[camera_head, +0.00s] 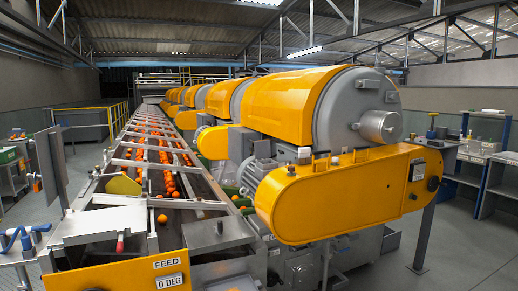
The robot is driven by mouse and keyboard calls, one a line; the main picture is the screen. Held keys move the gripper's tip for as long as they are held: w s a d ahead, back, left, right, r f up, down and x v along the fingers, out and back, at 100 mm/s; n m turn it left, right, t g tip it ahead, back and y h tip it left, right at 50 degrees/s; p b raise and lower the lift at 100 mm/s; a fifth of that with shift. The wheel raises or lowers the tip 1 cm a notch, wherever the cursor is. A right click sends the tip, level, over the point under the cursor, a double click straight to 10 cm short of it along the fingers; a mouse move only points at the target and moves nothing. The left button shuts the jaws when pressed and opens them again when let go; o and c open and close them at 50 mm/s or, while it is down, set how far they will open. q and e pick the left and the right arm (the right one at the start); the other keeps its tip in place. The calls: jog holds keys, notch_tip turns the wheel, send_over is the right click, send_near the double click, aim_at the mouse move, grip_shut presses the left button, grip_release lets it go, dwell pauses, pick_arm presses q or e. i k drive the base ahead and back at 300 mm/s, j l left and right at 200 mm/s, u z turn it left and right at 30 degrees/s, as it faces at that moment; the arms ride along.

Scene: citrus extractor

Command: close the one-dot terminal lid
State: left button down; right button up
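I cannot make out a one-dot terminal lid; no dot marks are readable at this size. A grey motor (259,176) sits behind the yellow belt guard (335,195) of the nearest extractor. A small grey panel with a white label (417,170) is on the guard's right end. Neither of my grippers is in view.
A conveyor with oranges (170,185) runs into the distance at left. A yellow FEED panel (120,273) and a grey box (217,234) stand at the front. A blue-framed shelf (490,150) stands at right. Grey floor (465,250) is clear at lower right.

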aim_at(262, 149)
jog(key=i+l, duration=0.3)
jog(key=i, duration=0.2)
jog(key=i+l, duration=0.35)
jog(key=i, duration=0.15)
